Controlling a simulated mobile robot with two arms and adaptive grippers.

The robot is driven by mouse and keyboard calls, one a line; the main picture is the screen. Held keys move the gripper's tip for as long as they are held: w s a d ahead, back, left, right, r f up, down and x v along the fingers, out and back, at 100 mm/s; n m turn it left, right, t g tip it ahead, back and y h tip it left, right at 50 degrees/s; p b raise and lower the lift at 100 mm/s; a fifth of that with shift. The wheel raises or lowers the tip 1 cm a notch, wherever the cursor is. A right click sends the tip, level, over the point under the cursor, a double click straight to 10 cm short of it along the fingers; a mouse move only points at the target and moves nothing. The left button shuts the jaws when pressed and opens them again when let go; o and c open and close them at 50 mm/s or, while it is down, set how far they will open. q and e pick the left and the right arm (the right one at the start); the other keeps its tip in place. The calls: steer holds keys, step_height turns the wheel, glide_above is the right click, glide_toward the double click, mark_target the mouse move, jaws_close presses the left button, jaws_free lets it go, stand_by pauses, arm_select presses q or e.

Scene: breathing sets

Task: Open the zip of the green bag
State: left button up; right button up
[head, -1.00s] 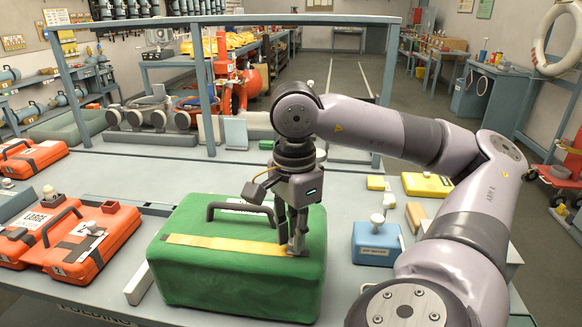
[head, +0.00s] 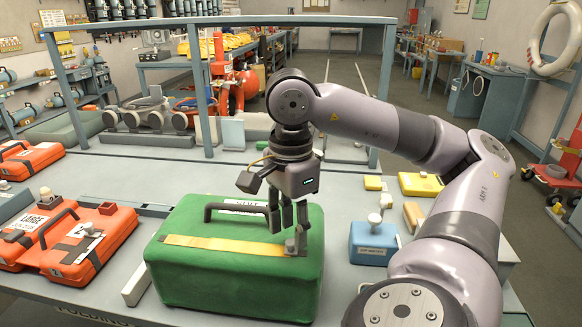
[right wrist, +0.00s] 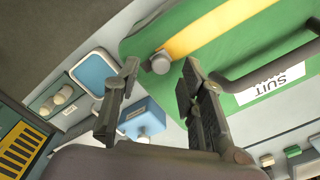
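The green bag (head: 235,280) lies on the bench in front of me, with a black handle (head: 236,207) and a white label on top. A yellow zip strip (head: 215,244) runs along its top. The grey zip pull (head: 295,243) stands at the strip's right end. My right gripper (head: 288,227) is above that end, pointing down. In the right wrist view, its fingers (right wrist: 160,68) are apart and empty, with the pull's round knob (right wrist: 160,62) showing between and just beyond the tips. My left gripper is not in view.
Orange cases (head: 90,240) lie left of the bag. A blue box (head: 373,243) with a knob stands close to its right, with yellow boxes (head: 420,185) behind. A blue-grey rack frame (head: 200,100) stands at the back of the bench.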

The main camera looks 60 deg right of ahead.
steer(key=shift+d+r, duration=0.15)
steer(key=shift+r, duration=2.65)
step_height(320, 180, up, 5)
glide_above(292, 242)
steer(key=shift+w+f, duration=0.1)
steer(key=shift+f, duration=0.15)
